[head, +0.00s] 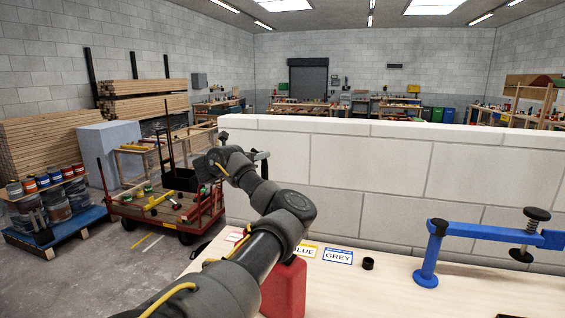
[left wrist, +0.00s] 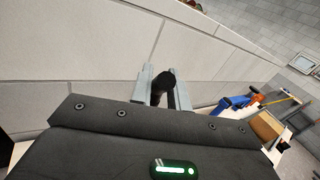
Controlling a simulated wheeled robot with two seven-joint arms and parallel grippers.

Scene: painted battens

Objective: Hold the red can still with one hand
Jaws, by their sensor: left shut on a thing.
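The red can (head: 287,292) stands on the pale bench top at the bottom middle of the head view. My left arm passes in front of it and hides part of it. My left gripper (head: 262,160) is well beyond the can, up near the white block wall, and does not touch the can. In the left wrist view my left gripper (left wrist: 164,92) is shut on a black round-ended thing (left wrist: 163,82) between its two grey fingers. What the black thing belongs to is hidden. My right gripper is not in view.
A white block wall (head: 390,170) runs behind the bench (head: 400,297). A blue clamp (head: 432,255) stands at the right. A BLUE card (head: 305,251), a GREY card (head: 338,256) and a small black cylinder (head: 368,263) lie on the bench. A loaded cart (head: 165,210) stands left.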

